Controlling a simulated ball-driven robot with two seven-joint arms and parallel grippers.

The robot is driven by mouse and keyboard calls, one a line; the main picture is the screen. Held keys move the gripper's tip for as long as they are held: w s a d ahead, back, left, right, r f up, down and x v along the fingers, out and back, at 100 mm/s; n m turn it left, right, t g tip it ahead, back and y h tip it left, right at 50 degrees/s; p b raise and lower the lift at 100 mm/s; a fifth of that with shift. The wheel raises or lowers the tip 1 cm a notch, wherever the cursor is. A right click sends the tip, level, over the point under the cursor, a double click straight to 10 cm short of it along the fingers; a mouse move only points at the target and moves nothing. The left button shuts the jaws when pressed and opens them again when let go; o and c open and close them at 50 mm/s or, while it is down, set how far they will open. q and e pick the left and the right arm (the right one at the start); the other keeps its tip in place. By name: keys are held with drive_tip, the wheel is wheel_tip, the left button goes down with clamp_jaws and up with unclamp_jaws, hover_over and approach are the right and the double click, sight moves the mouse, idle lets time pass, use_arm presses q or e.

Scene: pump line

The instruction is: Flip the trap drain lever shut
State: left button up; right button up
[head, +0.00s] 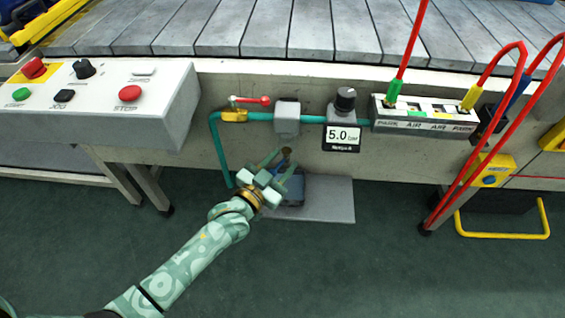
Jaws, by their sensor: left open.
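My left gripper (278,166) reaches in from the lower left, open, with its fingers just below a grey trap box (287,119) on the teal pipe. A small brass fitting (286,151) with a dark blue part, which looks like the drain and its lever, shows by the fingertips. The fingers partly hide it, so I cannot tell the lever's angle or whether a finger touches it. My right gripper is not in view.
A yellow valve (234,116) with a red handle (252,100) sits left of the trap. A pressure display (342,137) reading 5.0 hangs to the right. A grey plate (328,199) lies below, and red hoses (470,135) loop at right.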

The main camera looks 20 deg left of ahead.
use_arm(q)
drive_tip(key=shift+w, duration=0.15)
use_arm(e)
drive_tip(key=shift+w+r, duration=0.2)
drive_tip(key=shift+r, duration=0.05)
use_arm(q)
clamp_jaws()
drive_tip(key=shift+r+m+h, duration=0.1)
drive_tip(key=shift+m+h, duration=0.3)
drive_tip(key=m+g+h, duration=0.1)
drive_tip(key=h, duration=0.1)
drive_tip(key=m+h, duration=0.1)
drive_tip(key=shift+w+a+g+h+b, duration=0.1)
drive_tip(key=shift+a+g+h+b, duration=0.1)
drive_tip(key=shift+g+h+b, duration=0.2)
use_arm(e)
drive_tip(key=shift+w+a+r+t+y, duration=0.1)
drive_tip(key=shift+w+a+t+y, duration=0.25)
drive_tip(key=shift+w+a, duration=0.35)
